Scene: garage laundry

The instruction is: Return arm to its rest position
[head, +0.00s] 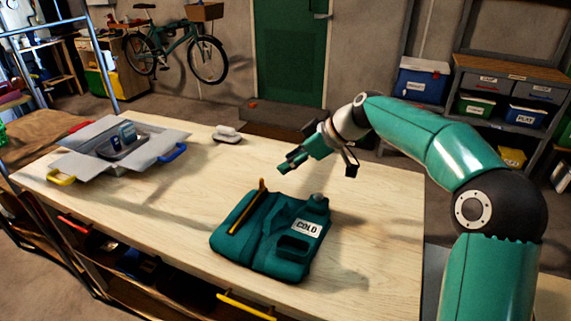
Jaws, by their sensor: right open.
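My right arm comes in from the right, bent over the table. Its right gripper (318,166) is open and empty, raised above the table's right part, behind a folded teal garment. The teal garment (258,238) lies on the wooden table (375,250) near the front. A thin orange stick (248,207) leans across the garment's left part. My left gripper is not in view.
An open grey box (75,162) with a blue handle and a yellow handle stands at the table's left, with small items inside. A small white object (227,134) lies at the back edge. Shelves with bins (500,95) stand at the back right. The table's middle is clear.

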